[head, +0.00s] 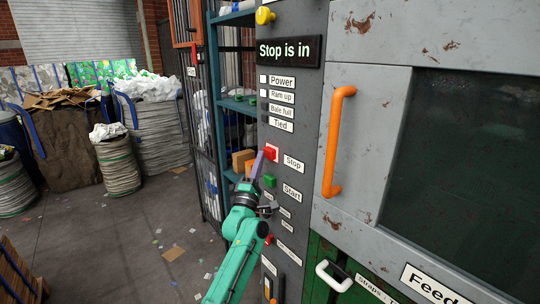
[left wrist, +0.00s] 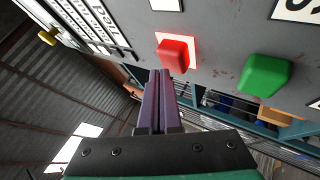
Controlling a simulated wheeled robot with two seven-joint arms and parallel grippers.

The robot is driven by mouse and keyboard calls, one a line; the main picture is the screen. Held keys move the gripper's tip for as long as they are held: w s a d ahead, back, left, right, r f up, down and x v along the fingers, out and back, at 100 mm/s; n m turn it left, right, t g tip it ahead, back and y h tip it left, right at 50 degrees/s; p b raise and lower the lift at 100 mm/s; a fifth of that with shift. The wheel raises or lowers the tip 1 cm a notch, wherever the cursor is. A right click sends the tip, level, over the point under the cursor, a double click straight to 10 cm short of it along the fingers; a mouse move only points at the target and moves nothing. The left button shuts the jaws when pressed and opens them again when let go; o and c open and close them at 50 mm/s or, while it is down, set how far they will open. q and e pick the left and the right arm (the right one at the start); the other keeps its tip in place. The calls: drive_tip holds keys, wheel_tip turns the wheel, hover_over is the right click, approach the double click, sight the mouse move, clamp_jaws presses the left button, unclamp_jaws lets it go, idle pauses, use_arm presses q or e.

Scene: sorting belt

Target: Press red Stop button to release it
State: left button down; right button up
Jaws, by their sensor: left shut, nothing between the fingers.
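The red Stop button (head: 271,153) sits on a lit pinkish square on the grey control panel (head: 297,110), left of the "Stop" label (head: 293,162). It also shows in the left wrist view (left wrist: 173,54). My left gripper (head: 259,158) is shut and empty, its purple fingers pointing up at the panel. Its fingertips are close to the button's lower left side; I cannot tell whether they touch it. The display (head: 287,50) at the top of the panel reads "Stop is in". My right gripper is not in view.
A green Start button (head: 269,180) is just below the Stop button. A yellow knob (head: 264,15) is at the panel's top. An orange door handle (head: 336,140) stands out to the right. Blue shelves (head: 238,104) are behind on the left.

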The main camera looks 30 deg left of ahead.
use_arm(q)
drive_tip(key=shift+w+d+b, duration=0.2)
drive_tip(key=shift+w+b, duration=0.1)
drive_tip(key=shift+w, duration=0.25)
idle(0.4)
drive_tip(key=shift+s+a+p, duration=0.15)
drive_tip(key=shift+s+p, duration=0.05)
drive_tip(key=shift+s, duration=0.35)
drive_tip(key=shift+s+a+p, duration=0.15)
drive_tip(key=shift+s+p, duration=0.05)
drive_tip(key=shift+s, duration=0.3)
drive_tip(key=s, duration=0.2)
drive_tip(key=s+a, duration=0.1)
drive_tip(key=s+p, duration=0.1)
drive_tip(key=s, duration=0.1)
drive_tip(key=shift+s+a, duration=0.35)
drive_tip(key=shift+a, duration=0.05)
